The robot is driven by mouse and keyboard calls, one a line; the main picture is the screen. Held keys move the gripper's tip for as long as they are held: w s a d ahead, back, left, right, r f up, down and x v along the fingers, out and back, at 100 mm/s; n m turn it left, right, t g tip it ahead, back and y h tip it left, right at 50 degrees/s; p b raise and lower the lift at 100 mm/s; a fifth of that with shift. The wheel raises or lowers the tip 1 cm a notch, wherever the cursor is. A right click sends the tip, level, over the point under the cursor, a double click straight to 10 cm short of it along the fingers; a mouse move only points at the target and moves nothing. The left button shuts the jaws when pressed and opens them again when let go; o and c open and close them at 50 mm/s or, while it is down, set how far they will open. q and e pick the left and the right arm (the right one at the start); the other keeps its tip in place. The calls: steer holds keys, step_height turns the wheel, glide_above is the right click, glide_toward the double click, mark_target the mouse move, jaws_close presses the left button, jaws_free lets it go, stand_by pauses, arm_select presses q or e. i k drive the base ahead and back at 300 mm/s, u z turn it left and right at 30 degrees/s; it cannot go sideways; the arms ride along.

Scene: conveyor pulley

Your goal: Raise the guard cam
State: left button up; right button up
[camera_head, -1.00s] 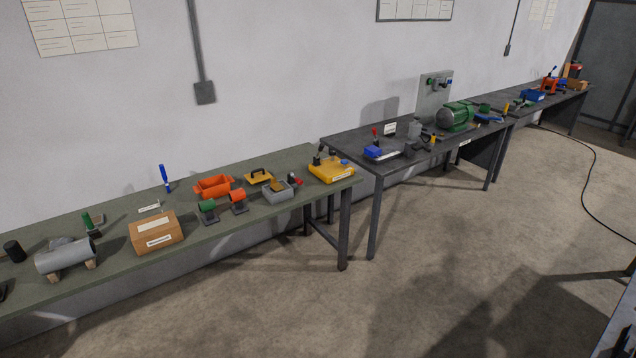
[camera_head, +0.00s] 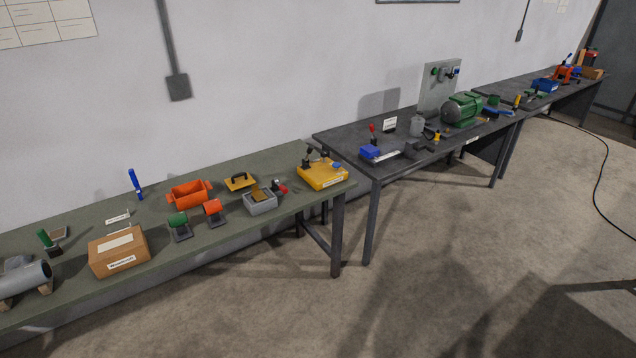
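I cannot tell which part is the guard cam at this distance. A yellow fixture (camera_head: 323,175) with dark upright levers and a label sits at the right end of the green bench. A green motor (camera_head: 462,109) stands on the dark middle bench, in front of a grey upright panel (camera_head: 440,86) with small green and blue parts. Neither of my grippers is in view.
The green bench (camera_head: 240,222) holds a cardboard box (camera_head: 119,250), an orange bin (camera_head: 190,194), a grey box (camera_head: 260,201) and a grey cylinder (camera_head: 22,279). A third bench stands far right. A black cable (camera_head: 600,180) lies on the floor.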

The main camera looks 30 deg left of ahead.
mark_target(284, 189)
steer(key=i, duration=0.75)
steer(key=u, duration=1.05)
steer(key=i, duration=0.75)
steer(key=u, duration=0.9)
